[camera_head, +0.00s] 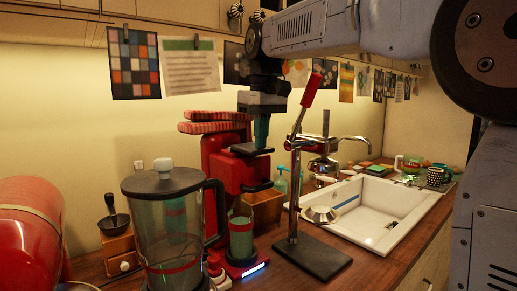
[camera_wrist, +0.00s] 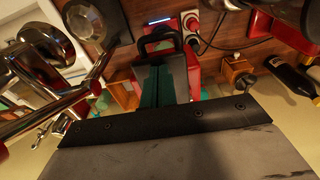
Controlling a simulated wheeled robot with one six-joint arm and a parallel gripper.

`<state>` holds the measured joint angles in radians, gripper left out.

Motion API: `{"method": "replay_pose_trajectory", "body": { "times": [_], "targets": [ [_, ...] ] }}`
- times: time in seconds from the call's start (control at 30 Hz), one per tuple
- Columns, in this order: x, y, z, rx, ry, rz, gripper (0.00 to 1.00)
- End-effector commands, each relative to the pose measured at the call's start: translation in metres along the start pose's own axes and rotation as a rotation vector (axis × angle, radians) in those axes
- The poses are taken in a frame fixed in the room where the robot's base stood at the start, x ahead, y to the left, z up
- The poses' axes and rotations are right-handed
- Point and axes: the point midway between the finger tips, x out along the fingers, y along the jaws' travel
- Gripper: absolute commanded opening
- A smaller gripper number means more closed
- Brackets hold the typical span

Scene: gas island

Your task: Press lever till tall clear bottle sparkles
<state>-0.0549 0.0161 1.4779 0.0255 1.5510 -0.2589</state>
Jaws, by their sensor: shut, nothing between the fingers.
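A red drink machine (camera_head: 222,165) stands on the wooden counter, with a flat black lever (camera_head: 248,150) sticking out from its top. A tall clear bottle (camera_head: 241,235), greenish with a red band, stands upright in the machine above its base. My gripper (camera_head: 262,143) points down with its teal fingers shut and empty. Its tips are at the lever's outer part; I cannot tell whether they touch it. In the wrist view the shut fingers (camera_wrist: 161,65) cover part of the machine (camera_wrist: 195,72), and a black loop-shaped part (camera_wrist: 158,36) shows just beyond the tips. The bottle is not clearly visible there.
A blender jug (camera_head: 165,235) stands left of the machine. A press with a red-handled lever (camera_head: 312,90) stands close on the right, beside my gripper. A white sink (camera_head: 385,215) is farther right. A red rounded appliance (camera_head: 28,230) fills the left edge. A light strip (camera_head: 255,269) glows at the machine's base.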

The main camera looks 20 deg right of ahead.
Motion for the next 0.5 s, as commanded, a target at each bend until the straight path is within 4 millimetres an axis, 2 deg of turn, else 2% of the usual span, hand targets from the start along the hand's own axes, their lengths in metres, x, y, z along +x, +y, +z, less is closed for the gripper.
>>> {"method": "replay_pose_trajectory", "body": {
  "times": [0.17,0.37,0.5],
  "targets": [
    [0.022,0.000,0.003,0.000,-0.002,-0.001,0.00],
    [0.019,0.000,0.003,0.000,0.000,0.000,0.00],
    [0.013,0.000,0.016,0.001,0.001,0.000,0.00]
  ]
}}
